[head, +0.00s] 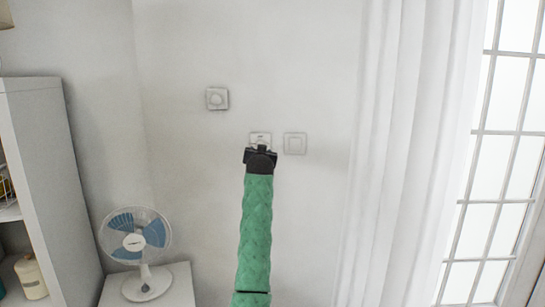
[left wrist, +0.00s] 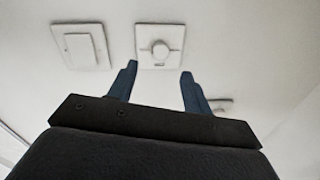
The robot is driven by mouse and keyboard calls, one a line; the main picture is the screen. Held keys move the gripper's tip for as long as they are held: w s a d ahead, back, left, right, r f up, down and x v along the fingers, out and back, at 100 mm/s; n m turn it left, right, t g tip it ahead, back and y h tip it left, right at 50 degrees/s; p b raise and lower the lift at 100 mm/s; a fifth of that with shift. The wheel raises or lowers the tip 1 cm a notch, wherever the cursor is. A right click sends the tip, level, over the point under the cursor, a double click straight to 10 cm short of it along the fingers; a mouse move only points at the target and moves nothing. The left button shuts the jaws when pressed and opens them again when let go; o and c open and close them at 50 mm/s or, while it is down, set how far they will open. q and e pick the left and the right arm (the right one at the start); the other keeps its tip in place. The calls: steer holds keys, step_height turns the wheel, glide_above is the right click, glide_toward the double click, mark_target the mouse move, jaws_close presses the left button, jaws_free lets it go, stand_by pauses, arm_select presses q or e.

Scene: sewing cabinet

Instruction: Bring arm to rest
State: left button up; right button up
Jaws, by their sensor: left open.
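My left arm, in a green sleeve, rises from the bottom of the head view to the wall. Its black left gripper (head: 261,150) is in front of the lower part of a white wall plate (head: 260,137). In the left wrist view the two blue fingers of the gripper (left wrist: 160,70) are apart, with nothing between them. The plate, with a round knob (left wrist: 160,48), lies just beyond the fingertips. I cannot tell whether they touch it. My right gripper is not in view.
A square switch (head: 295,143) is right of the plate and a round-knobbed one (head: 217,98) is up left. A fan (head: 136,240) stands on a white stand (head: 181,287) beside a grey-white shelf unit (head: 48,170). A white curtain (head: 405,150) hangs by the window at right.

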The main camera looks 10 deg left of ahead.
arm_select(q)
steer(key=s+d+r+g+h, duration=0.1)
steer(key=s+d+h, duration=0.15)
steer(key=s, duration=0.45)
steer(key=s+d+r+g+h, duration=0.1)
steer(key=s+d+g, duration=0.15)
steer(key=s, duration=0.45)
steer(key=s+d+f+m+g+h+p, duration=0.1)
steer(key=s+d+f, duration=0.2)
steer(key=s+f, duration=0.55)
steer(key=s+d+f+m+g+h, duration=0.15)
steer(key=s+d+f, duration=0.25)
steer(key=s+f, duration=0.5)
steer(key=s+d+f+g+p, duration=0.1)
steer(key=s+f+g, duration=0.3)
steer(key=s+f, duration=1.3)
steer(key=s+d+f+g+p, duration=0.2)
steer(key=s+f+g, duration=0.3)
steer(key=s+f, duration=1.3)
steer(key=s+d+m, duration=0.1)
steer(key=s, duration=0.6)
steer(key=shift+s+h, duration=0.25)
steer(key=shift+h, duration=0.15)
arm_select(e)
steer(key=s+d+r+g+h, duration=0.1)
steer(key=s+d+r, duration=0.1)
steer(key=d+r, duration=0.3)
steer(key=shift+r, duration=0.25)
